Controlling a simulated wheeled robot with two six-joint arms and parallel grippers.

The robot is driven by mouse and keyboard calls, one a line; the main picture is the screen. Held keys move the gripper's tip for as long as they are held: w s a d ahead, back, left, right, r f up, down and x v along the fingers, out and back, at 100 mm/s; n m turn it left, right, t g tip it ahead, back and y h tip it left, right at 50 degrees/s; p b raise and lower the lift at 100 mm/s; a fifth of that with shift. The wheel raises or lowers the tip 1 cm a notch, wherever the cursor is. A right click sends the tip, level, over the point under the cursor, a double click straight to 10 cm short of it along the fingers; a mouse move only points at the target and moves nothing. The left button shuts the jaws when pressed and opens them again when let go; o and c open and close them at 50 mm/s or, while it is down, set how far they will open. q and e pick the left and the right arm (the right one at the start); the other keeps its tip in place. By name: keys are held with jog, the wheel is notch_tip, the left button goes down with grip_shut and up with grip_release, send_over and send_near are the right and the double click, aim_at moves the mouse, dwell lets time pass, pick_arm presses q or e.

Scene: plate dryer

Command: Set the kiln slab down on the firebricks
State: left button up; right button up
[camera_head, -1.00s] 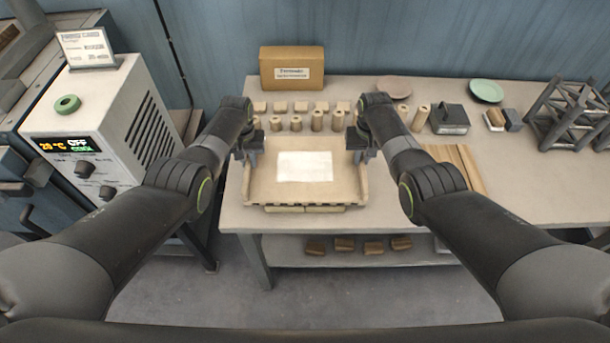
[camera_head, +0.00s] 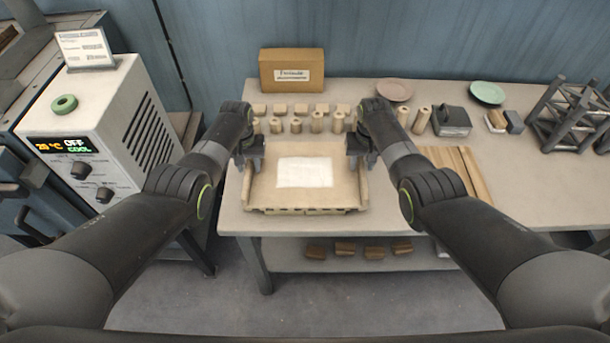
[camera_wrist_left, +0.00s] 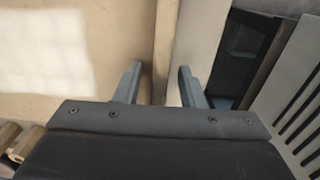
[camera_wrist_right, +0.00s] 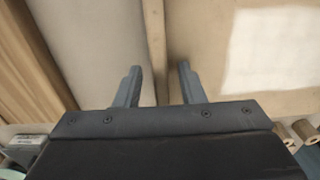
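The kiln slab (camera_head: 305,198), a wide tan board with raised side rims and a whitish patch on top, lies level near the table's front edge. The firebricks under it are almost wholly hidden; a thin strip shows below its front edge. My left gripper (camera_head: 250,163) is at the slab's left rim; in the left wrist view its fingers (camera_wrist_left: 160,85) stand apart on either side of the rim (camera_wrist_left: 166,40). My right gripper (camera_head: 362,158) is at the right rim; its fingers (camera_wrist_right: 160,83) also straddle the rim (camera_wrist_right: 154,40) with a gap visible.
Several small tan posts (camera_head: 317,121) and blocks stand behind the slab, before a cardboard box (camera_head: 292,69). Wooden strips (camera_head: 462,172) lie to the right. A control box (camera_head: 95,130) stands left of the table. The table's right front (camera_head: 540,200) is clear.

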jog(key=shift+r, duration=0.1)
pick_arm(q)
notch_tip(320, 180, up, 12)
pick_arm(e)
notch_tip(320, 180, up, 12)
dwell(1.0)
pick_arm(q)
jog(key=shift+s+f, duration=0.1)
